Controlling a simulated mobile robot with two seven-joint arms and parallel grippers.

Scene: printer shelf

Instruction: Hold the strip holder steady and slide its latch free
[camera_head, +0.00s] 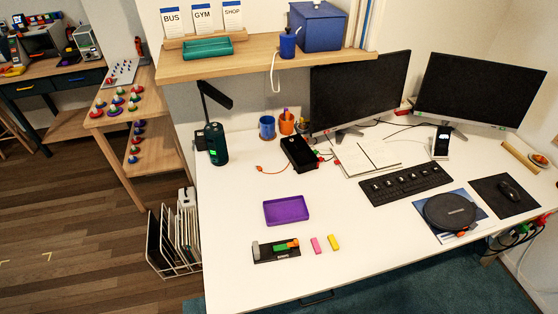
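The strip holder (268,257) appears to be the small black base lying near the front left of the white desk. It carries a grey block at its left end and a green piece (281,246) towards its right. An orange piece (294,243) sits at its right end. Which of these parts is the latch is too small to tell. No gripper or arm of mine shows in the head view, and nothing is touching the holder.
A purple tray (286,211) lies just behind the holder. A pink piece (316,245) and a yellow piece (333,242) lie to its right. A keyboard (407,185) and a round black device (450,211) stand further right. The desk's front middle is clear.

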